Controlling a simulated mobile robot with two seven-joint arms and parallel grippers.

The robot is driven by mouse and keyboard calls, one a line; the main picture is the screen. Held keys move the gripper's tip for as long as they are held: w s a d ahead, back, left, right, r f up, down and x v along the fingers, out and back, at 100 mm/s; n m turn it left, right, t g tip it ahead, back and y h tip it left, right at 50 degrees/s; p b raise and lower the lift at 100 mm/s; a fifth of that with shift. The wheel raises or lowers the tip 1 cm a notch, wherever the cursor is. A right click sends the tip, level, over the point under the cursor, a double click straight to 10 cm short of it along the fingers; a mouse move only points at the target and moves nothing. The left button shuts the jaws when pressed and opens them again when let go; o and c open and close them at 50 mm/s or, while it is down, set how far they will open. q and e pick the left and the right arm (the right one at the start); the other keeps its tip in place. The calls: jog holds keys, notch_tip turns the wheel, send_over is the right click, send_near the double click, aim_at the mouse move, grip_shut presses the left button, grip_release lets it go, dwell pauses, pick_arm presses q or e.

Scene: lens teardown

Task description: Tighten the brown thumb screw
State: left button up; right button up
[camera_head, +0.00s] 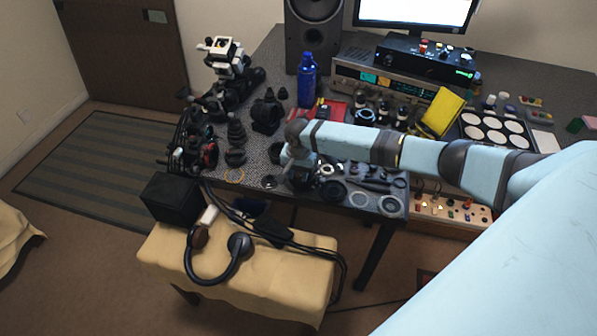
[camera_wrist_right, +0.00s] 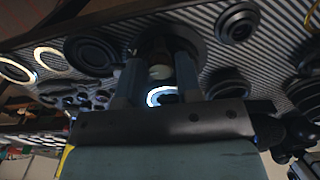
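My right gripper (camera_head: 299,178) points down over the front part of the desk, its fingers partly hidden by the arm in the head view. In the right wrist view my right gripper (camera_wrist_right: 159,80) has its two fingers apart. A small pale brownish knob (camera_wrist_right: 160,72), perhaps the brown thumb screw, shows between the fingers in front of a dark round part (camera_wrist_right: 170,46). Whether the fingers touch it I cannot tell. A bright white ring (camera_wrist_right: 161,96) shows nearer the palm. The thumb screw cannot be made out in the head view. My left gripper is in neither view.
Lens rings and dark parts lie around the gripper on the striped desk top (camera_head: 222,195). A blue bottle (camera_head: 307,80), a yellow item (camera_head: 440,112) and a stereo unit (camera_head: 385,80) stand behind. A bench (camera_head: 165,255) with headphones (camera_head: 215,275) stands in front.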

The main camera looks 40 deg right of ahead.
aim_at(299, 175)
jog(key=shift+o, duration=1.2)
notch_tip(299, 175, up, 14)
jog(key=shift+f, duration=0.1)
